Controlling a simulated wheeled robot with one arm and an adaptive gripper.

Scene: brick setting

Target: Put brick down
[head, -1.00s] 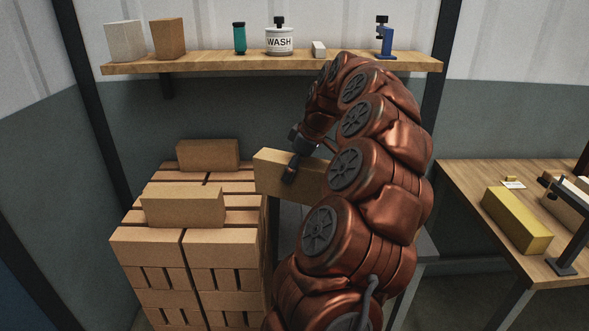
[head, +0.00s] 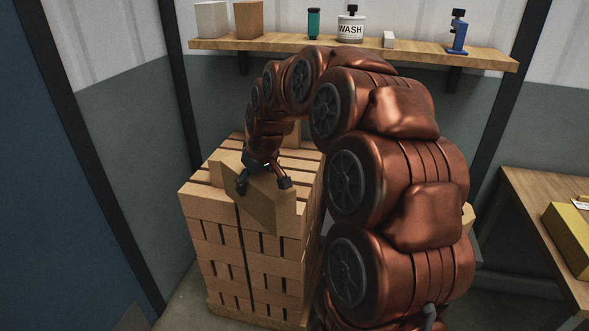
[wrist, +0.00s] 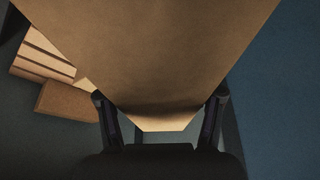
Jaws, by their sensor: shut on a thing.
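My gripper (head: 263,184) is shut on a tan brick (head: 272,210) and holds it tilted over the front of the brick stack (head: 211,212). The held brick fills the upper middle of the wrist view (wrist: 150,50), between the two fingers. I cannot tell in the head view whether it touches the stack. The stack has several layers of tan bricks with gaps between them. Its top is partly hidden by my arm and the held brick. In the wrist view, part of the stack (wrist: 40,58) and another brick (wrist: 68,102) show at the left.
A wooden table (head: 530,195) with a yellow block (head: 570,238) stands at the right. Dark posts flank the stack's bay.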

